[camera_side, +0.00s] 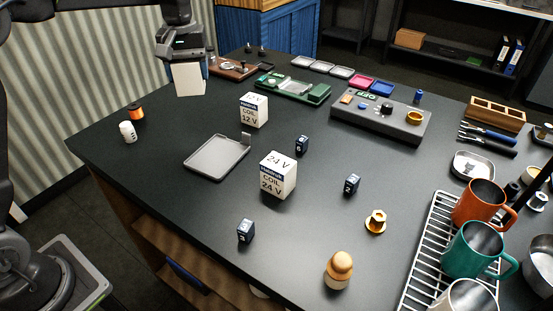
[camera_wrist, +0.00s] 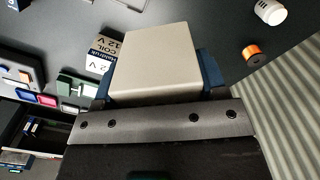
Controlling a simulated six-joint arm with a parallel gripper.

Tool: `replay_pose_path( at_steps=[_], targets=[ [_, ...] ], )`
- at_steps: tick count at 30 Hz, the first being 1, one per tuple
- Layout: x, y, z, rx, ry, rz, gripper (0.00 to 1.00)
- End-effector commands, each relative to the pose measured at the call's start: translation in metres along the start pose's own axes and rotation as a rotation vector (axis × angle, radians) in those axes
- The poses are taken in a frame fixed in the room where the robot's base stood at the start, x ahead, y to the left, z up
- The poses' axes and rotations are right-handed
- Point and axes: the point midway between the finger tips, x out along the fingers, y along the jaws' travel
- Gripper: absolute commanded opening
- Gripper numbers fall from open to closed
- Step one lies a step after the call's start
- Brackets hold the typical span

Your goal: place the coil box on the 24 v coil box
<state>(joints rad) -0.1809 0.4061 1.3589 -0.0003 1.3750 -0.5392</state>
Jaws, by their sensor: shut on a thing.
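My gripper (camera_side: 186,58) is at the upper left in the side view, raised above the far left part of the table. It is shut on a plain whitish box (camera_side: 189,79), which also fills the middle of the wrist view (camera_wrist: 155,62); no label shows on its visible faces. The 24 V coil box (camera_side: 278,175), white with a dark band, stands upright near the table's middle, well apart from my gripper. A 12 V coil box (camera_side: 254,110) stands behind it; part of it shows beside the held box in the wrist view (camera_wrist: 103,53).
A grey tray (camera_side: 217,157) lies left of the 24 V box. Small dark blocks (camera_side: 245,230) stand around it. Mugs (camera_side: 474,250) and a rack are at right.

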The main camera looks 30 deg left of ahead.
Motion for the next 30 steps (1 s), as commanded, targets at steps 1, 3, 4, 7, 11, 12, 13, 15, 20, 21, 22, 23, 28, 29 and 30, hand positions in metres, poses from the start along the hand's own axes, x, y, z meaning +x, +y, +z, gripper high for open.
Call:
replay_pose_path(
  at_steps=[1, 3, 4, 7, 11, 12, 13, 15, 20, 21, 22, 23, 28, 29, 30],
  targets=[
    [-0.008, 0.02, 0.021, 0.124, 0.003, 0.002, 0.32],
    [-0.015, 0.04, 0.045, 0.277, 0.002, 0.001, 0.32],
    [-0.018, 0.047, 0.054, 0.338, 0.003, 0.002, 0.32],
    [-0.026, 0.065, 0.083, 0.508, 0.001, 0.001, 0.32],
    [-0.033, 0.079, 0.107, 0.653, 0.002, 0.001, 0.32],
    [-0.034, 0.081, 0.112, 0.681, 0.002, 0.001, 0.32],
    [-0.034, 0.083, 0.114, 0.696, 0.001, 0.001, 0.32],
    [-0.032, 0.088, 0.121, 0.719, 0.0, 0.0, 0.32],
    [-0.015, 0.111, 0.138, 0.73, -0.003, -0.001, 0.32],
    [-0.01, 0.118, 0.143, 0.729, -0.003, -0.001, 0.32],
    [-0.006, 0.123, 0.147, 0.729, -0.003, -0.002, 0.32],
    [-0.002, 0.129, 0.151, 0.729, -0.002, -0.001, 0.32],
    [0.019, 0.157, 0.172, 0.725, -0.001, 0.0, 0.32],
    [0.023, 0.161, 0.175, 0.726, -0.001, 0.0, 0.32],
    [0.026, 0.166, 0.178, 0.724, -0.001, 0.0, 0.32]
  ],
)
